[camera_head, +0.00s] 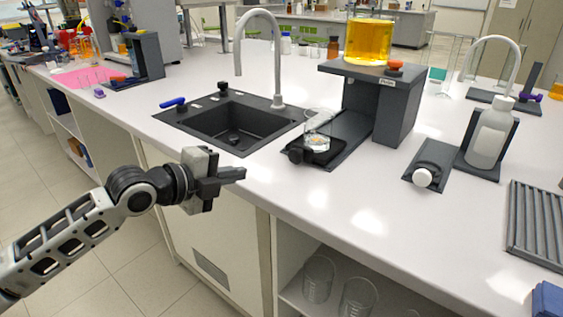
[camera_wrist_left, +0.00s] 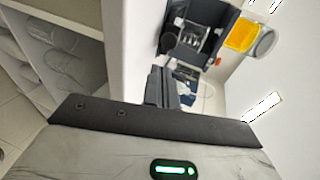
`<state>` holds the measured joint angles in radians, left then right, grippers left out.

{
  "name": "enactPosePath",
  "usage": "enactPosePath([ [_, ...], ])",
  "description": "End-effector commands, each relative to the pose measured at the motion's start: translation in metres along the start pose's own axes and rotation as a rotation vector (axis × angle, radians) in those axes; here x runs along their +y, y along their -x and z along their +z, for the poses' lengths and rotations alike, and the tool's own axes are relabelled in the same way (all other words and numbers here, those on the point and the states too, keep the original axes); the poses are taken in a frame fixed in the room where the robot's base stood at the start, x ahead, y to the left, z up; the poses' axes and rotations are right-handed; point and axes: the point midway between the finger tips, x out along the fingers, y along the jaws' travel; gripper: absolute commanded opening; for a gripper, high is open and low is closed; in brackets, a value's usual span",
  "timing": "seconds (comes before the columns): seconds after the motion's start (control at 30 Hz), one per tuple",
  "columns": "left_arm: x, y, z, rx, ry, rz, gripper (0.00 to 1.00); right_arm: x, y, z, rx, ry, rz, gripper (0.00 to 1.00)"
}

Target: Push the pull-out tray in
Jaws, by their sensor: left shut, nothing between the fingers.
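The pull-out tray (camera_head: 322,157) is dark and sticks out toward the counter's front edge from the dark membrane rig (camera_head: 398,110). A clear glass beaker (camera_head: 318,125) with something orange at its base stands on the tray. A yellow-filled vessel (camera_head: 369,42) sits on top of the rig. My left gripper (camera_head: 242,173) is shut and empty, in front of the counter's edge, left of the tray and apart from it. In the left wrist view its fingers (camera_wrist_left: 160,88) point toward the rig, where the yellow vessel (camera_wrist_left: 241,34) shows. My right gripper is not in view.
A dark sink (camera_head: 232,122) with a tall faucet lies left of the rig. The counter's front strip is clear.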

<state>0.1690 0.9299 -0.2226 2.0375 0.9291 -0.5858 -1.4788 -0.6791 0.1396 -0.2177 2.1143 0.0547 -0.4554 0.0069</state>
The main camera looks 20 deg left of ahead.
Motion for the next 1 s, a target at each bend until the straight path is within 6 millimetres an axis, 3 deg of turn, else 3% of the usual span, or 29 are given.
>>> enactPosePath([
  [0.17,-0.008,-0.014,0.003,0.002,-0.029,-0.006,0.0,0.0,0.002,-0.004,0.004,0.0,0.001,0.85],
  [0.5,-0.008,-0.086,0.002,0.002,-0.026,-0.005,0.0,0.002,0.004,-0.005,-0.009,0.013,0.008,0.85],
  [0.7,-0.014,-0.119,0.001,0.003,-0.029,-0.004,0.0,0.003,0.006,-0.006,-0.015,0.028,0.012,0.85],
  [1.0,-0.017,-0.136,0.001,0.001,-0.032,-0.001,0.0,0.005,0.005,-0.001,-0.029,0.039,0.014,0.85],
])
